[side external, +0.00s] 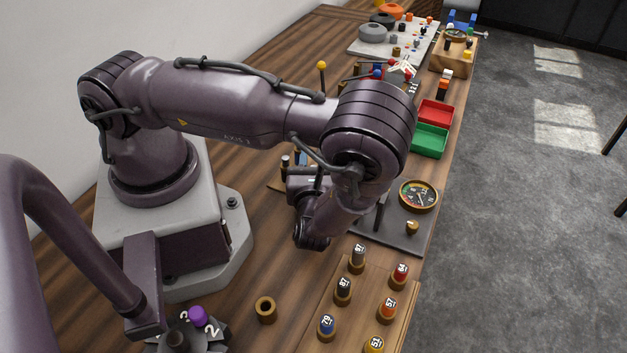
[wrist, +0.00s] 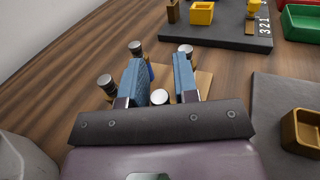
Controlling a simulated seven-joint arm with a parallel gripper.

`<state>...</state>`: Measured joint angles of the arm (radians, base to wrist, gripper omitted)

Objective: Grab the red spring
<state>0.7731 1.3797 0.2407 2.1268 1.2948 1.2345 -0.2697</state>
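I cannot make out a red spring with certainty in either view. My gripper (wrist: 160,64) is open in the wrist view, its two blue fingers apart. They point at a small wooden board (wrist: 204,80) that bears several silver-topped cylinders, one of them a dark cylinder (wrist: 106,84) left of the fingers. A pale round top (wrist: 160,97) shows between the fingers, with no finger seen touching it. A bit of blue (wrist: 151,73) shows beside the left finger. In the side view my arm hides most of the gripper and the board.
A wooden board with numbered pegs stands at the front, including a red-topped peg (side external: 400,271) and a blue-topped peg (side external: 326,325). A round gauge (side external: 418,195) lies on a dark plate (side external: 402,238). Red (side external: 435,113) and green (side external: 430,140) bins stand behind it.

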